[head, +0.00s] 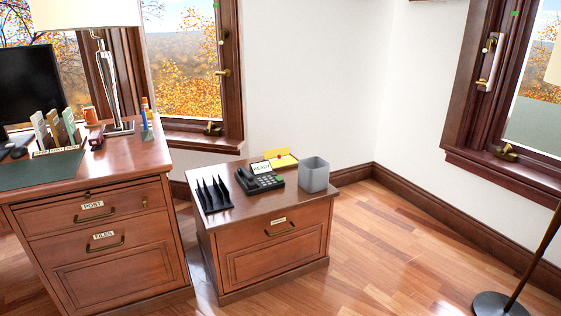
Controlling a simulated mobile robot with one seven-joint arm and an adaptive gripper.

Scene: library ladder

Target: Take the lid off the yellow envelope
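A yellow item (284,162), perhaps the yellow envelope, lies at the back of the low wooden cabinet (270,245), behind the phone. A small yellow piece stands up at its back edge, and a small reddish spot shows on it. It is too small to tell whether any part of it is a lid. My gripper is not in view.
On the low cabinet are a black phone (260,181), a white card (261,168) with green writing, a black rack (214,194) and a grey bin (314,175). A wooden desk (100,235) stands left. A lamp base (499,304) stands right; floor between is clear.

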